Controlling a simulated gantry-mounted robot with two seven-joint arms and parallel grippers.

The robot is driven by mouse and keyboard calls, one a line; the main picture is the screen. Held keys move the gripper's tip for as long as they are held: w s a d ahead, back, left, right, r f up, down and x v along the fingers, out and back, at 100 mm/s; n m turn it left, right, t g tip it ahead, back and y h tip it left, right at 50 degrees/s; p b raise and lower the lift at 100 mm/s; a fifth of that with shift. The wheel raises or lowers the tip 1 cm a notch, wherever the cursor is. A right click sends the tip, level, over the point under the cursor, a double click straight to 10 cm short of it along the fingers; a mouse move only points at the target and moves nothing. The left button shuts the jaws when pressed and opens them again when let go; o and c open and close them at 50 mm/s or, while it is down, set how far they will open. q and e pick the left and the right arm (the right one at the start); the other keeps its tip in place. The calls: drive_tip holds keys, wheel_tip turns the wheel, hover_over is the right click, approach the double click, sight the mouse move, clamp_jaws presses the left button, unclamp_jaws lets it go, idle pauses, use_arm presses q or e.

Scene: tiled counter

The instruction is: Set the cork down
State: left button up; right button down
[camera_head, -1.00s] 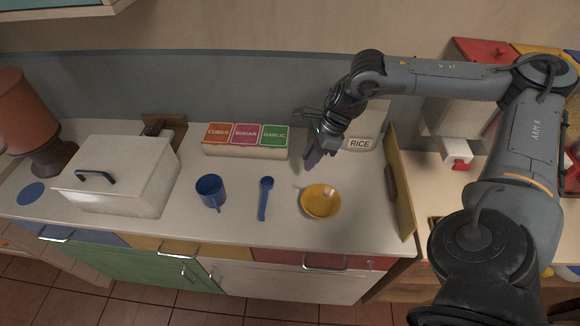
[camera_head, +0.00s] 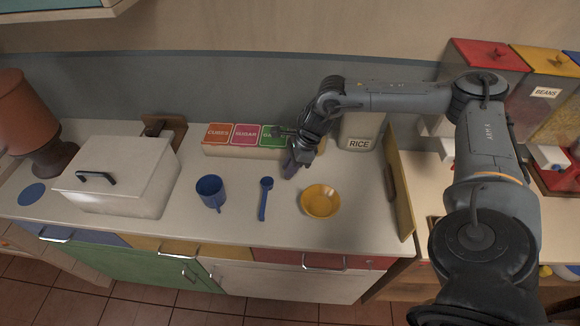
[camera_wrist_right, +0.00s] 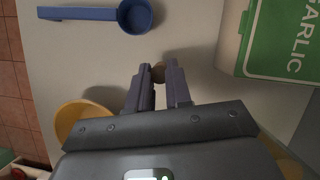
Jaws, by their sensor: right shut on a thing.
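The cork (camera_wrist_right: 158,73) is a small brown piece between the fingertips of my right gripper (camera_wrist_right: 158,80) in the right wrist view. The gripper is shut on it and hides most of it. In the head view my right gripper (camera_head: 290,168) is low over the counter (camera_head: 235,225), in front of the garlic box and behind the yellow bowl. The cork cannot be made out in the head view. I cannot tell whether the cork touches the counter. My left gripper is not in view.
A yellow bowl (camera_head: 320,201), blue scoop (camera_head: 265,198) and blue cup (camera_head: 210,190) stand in front. The garlic box (camera_wrist_right: 280,40) is close beside the gripper. A rice container (camera_head: 360,130) stands behind. Counter between scoop and gripper is clear.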

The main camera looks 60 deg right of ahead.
drive_tip(key=shift+f, duration=0.2)
drive_tip(key=c, duration=1.1)
unclamp_jaws()
drive_tip(key=shift+o, duration=0.2)
drive_tip(key=shift+r, duration=0.1)
drive_tip(key=shift+r, duration=0.2)
drive_tip(key=v, duration=1.1)
drive_tip(key=shift+s+d+r, duration=0.15)
drive_tip(key=shift+d+r, duration=0.05)
drive_tip(key=shift+r, duration=0.15)
